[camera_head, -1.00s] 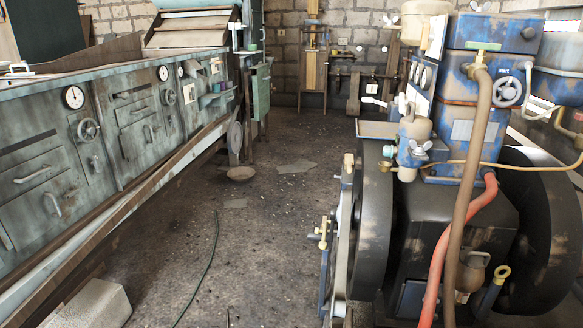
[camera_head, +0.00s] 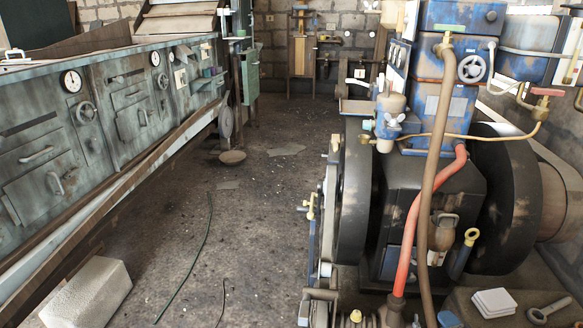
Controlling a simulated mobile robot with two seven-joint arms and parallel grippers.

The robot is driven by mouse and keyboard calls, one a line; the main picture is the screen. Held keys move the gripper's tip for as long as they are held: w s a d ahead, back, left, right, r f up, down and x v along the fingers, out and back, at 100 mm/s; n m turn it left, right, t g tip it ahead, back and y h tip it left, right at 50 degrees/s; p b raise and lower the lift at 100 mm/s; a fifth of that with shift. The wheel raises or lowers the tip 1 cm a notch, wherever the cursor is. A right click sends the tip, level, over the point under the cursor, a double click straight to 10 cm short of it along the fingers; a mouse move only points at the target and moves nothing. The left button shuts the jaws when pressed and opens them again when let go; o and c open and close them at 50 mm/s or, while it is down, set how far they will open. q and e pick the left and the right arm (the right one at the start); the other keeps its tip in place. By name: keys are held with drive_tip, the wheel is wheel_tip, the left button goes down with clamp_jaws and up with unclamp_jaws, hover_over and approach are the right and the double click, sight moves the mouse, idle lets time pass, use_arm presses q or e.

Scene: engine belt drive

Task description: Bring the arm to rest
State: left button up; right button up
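The blue and black engine (camera_head: 432,180) stands at the right in the head view. A dark wheel (camera_head: 354,195) is on its left side and a larger dark wheel (camera_head: 508,195) on its right. A red hose (camera_head: 413,220) and a brown hose (camera_head: 432,150) run down its front. Neither of my arms shows in this view, and neither gripper is in view.
A long grey-green cabinet bench (camera_head: 100,135) with gauges lines the left side. A pale block (camera_head: 87,293) lies on the floor at lower left.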

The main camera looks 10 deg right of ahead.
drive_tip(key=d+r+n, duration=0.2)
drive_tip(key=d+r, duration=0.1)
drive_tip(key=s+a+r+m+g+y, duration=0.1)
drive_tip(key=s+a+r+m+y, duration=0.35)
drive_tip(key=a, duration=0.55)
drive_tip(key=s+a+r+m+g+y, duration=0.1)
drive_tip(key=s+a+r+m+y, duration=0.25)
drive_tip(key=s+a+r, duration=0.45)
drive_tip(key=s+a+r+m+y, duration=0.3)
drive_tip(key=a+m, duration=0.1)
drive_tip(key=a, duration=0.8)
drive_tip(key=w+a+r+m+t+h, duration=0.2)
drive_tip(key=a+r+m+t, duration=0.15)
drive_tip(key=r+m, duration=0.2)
use_arm(q)
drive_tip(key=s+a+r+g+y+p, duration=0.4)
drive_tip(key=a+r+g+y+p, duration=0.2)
drive_tip(key=p, duration=3.2)
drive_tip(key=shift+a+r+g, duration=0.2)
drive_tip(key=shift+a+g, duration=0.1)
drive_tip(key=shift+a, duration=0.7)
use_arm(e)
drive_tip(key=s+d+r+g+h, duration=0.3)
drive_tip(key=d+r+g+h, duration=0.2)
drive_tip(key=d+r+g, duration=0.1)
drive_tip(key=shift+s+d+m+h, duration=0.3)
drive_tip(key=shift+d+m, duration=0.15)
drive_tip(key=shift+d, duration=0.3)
